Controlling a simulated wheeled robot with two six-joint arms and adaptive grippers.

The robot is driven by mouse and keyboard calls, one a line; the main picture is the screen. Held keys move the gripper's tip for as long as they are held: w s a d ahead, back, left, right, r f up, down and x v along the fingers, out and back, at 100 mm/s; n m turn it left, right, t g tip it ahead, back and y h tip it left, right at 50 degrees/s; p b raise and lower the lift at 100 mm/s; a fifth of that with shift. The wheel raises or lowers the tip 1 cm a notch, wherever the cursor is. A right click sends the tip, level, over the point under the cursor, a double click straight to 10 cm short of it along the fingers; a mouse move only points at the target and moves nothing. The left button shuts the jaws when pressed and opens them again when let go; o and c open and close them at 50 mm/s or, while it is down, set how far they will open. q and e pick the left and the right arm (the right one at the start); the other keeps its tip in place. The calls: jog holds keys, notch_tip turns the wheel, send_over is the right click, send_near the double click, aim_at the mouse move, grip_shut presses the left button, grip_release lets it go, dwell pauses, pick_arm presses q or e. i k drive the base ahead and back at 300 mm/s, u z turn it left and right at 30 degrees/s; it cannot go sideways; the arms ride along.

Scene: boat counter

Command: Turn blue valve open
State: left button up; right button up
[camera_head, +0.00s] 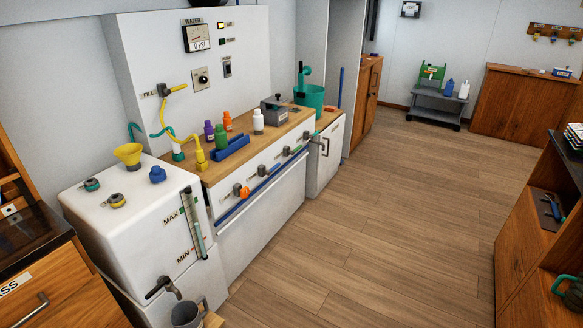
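A small blue knob-like fitting (157,174) stands on top of the white tank (140,215) at the left. I cannot tell whether it is a valve or a cap, or how far it is turned. A row of small grey fittings (262,170) runs along the front of the counter, with an orange handle (243,191) at the near end and a blue rail (262,187) just below them. No clearly blue valve handle can be made out in that row. Neither of my grippers shows in the head view.
The wooden counter top (215,170) holds bottles, a blue tray (230,147) and a grey box (274,110). A yellow funnel (128,154) stands on the tank, and a grey mug (186,314) is below its tap. The wooden floor (390,220) is clear.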

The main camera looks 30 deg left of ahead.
aim_at(268, 172)
jog(key=i, duration=1.2)
jog(key=u, duration=1.65)
jog(key=k, duration=0.35)
jog(key=z, duration=1.5)
jog(key=i, duration=0.85)
jog(key=z, duration=0.45)
jog(key=i, duration=1.1)
jog(key=u, duration=1.1)
jog(key=i, duration=0.85)
jog(key=u, duration=0.85)
